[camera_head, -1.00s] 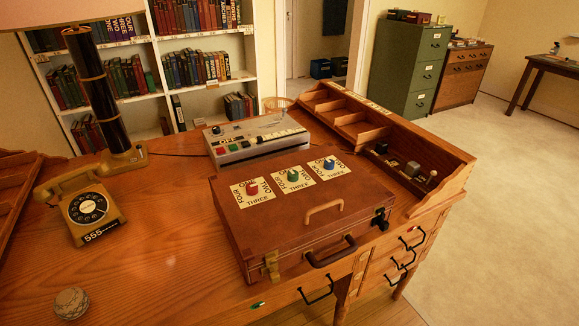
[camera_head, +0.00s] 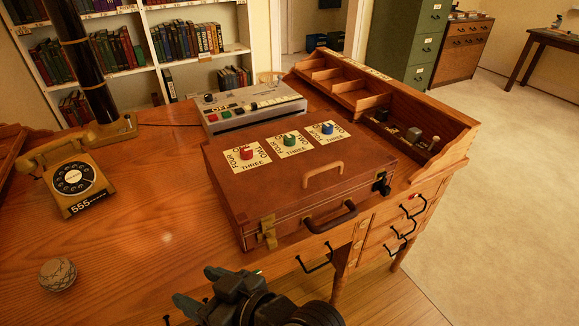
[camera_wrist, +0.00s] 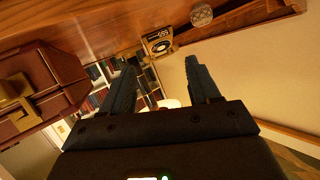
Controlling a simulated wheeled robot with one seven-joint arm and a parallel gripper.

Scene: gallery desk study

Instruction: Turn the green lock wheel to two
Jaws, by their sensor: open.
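The green lock wheel (camera_head: 290,139) is the middle one of three knobs on the lid of a closed brown case (camera_head: 222,184), on a card printed with number words. The red wheel (camera_head: 247,153) is to its left and the blue wheel (camera_head: 327,128) to its right. I cannot tell which word the green wheel points to. My gripper (camera_head: 196,287) is low at the front edge of the desk, well apart from the case. Its two fingers are spread and empty in the wrist view (camera_wrist: 162,80). The case's corner with a brass latch (camera_wrist: 14,98) shows at left there.
A tan telephone (camera_head: 72,182) and a round ball (camera_head: 57,274) are on the desk (camera_head: 150,235) to the left. A grey switch box (camera_head: 255,108) stands behind the case. A wooden organizer (camera_head: 440,150) borders the right. The case has a raised tan lid handle (camera_head: 322,174).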

